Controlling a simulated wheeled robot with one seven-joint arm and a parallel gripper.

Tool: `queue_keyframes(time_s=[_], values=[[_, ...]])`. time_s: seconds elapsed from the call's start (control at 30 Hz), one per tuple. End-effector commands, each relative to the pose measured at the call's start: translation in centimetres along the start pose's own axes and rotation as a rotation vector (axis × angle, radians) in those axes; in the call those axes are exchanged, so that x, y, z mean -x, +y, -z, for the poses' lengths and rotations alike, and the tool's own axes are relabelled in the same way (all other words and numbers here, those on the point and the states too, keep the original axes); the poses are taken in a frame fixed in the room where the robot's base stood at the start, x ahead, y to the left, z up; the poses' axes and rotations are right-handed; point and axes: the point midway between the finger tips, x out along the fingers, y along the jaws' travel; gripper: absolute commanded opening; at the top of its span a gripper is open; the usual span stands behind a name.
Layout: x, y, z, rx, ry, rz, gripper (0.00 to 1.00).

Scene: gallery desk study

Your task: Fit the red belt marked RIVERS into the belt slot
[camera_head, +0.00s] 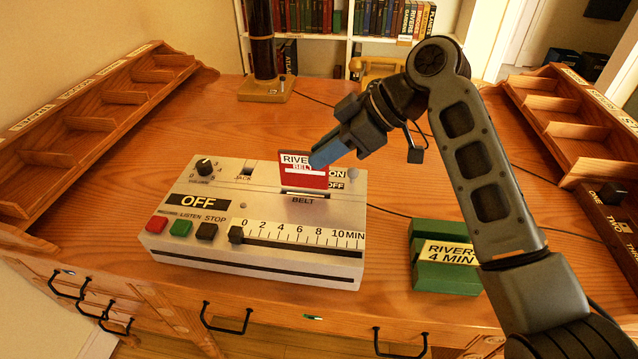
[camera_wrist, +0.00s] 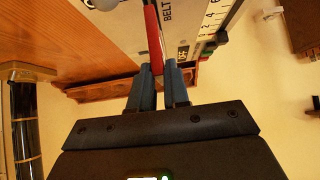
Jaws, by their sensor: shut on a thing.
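The belt stands right over the belt slot (camera_head: 305,194) in the top of the cream machine (camera_head: 250,264). I cannot tell whether its lower edge is inside the slot. In the wrist view the red belt (camera_wrist: 153,40) shows edge-on between the blue fingers (camera_wrist: 155,80), near the word BELT.
The machine has an OFF display (camera_head: 198,202), a dial (camera_head: 205,167), buttons and a minute slider (camera_head: 236,235). A green block (camera_head: 447,278) marked RIVERS 4 MIN sits to its right. Wooden racks (camera_head: 100,90) line the left and right sides. A dark cylinder (camera_head: 262,45) stands behind.

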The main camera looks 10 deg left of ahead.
Motion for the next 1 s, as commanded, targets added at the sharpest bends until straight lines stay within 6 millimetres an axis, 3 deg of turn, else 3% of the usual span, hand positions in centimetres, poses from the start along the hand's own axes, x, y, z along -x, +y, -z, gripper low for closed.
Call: queue_keyframes(time_s=[0.47,0.87,0.9,1.0], values=[[-4.1,0.1,-4.2,-0.002,-0.001,0.001,0.00],[-4.6,0.1,-4.6,0.001,-0.001,-0.001,0.00],[-4.6,0.1,-4.6,0.001,-0.001,-0.001,0.18],[-4.5,0.1,-4.6,0.001,-0.001,-0.001,0.27]])
